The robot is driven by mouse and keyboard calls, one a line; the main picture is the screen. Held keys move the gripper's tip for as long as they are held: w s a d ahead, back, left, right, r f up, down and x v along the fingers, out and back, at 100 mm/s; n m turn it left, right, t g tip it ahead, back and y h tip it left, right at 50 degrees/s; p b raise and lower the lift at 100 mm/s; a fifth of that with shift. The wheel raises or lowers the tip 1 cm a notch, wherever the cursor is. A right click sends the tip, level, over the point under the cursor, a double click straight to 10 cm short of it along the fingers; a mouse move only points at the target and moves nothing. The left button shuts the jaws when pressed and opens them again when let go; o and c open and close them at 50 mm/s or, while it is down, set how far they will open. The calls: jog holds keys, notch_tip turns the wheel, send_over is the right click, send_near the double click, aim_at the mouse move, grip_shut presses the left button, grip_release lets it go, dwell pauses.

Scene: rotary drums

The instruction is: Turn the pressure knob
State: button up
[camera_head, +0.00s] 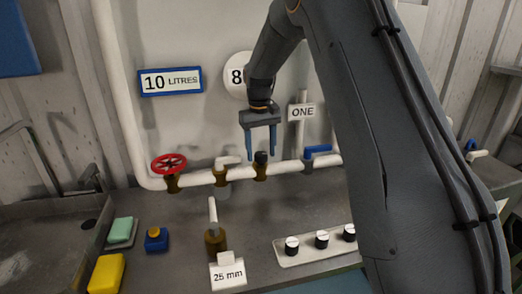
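My gripper (261,156) points down in front of the white wall, its two blue fingers apart. In the picture its fingertips lie on either side of a small black knob (261,158) on a brass fitting of the white pipe. I cannot tell whether they touch it or how far in front of it they are. Several black knobs with pale tops, one of them here (292,245), stand on a pale plate on the counter. No label shows which knob is the pressure knob.
Along the pipe (200,178) are a red handwheel (169,163), a white lever (228,160) and a blue lever (317,149). A brass valve (215,241) stands on the counter behind a "25 mm" tag (228,274). My arm covers the right side.

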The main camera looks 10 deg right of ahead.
aim_at(261, 153)
jog(key=c, duration=1)
jog(key=shift+m, duration=1.1)
jog(key=o, duration=1.1)
jog(key=shift+c, duration=0.2)
jog(key=shift+r+b, duration=0.15)
jog(key=shift+b, duration=0.15)
notch_tip(261, 153, up, 8)
jog(key=b, duration=0.2)
jog(key=shift+a+f+b, duration=0.1)
jog(key=shift+f+b, duration=0.1)
jog(key=shift+b, duration=0.1)
jog(key=shift+n+t, duration=0.4)
jog(key=shift+t, duration=0.3)
jog(key=s+f, duration=0.5)
jog(key=s, duration=0.5)
jog(key=s+f+b, duration=0.1)
jog(key=s+f, duration=0.4)
jog(key=s, duration=0.6)
jog(key=s+f, duration=0.5)
jog(key=s, duration=0.6)
jog(key=shift+f, duration=0.4)
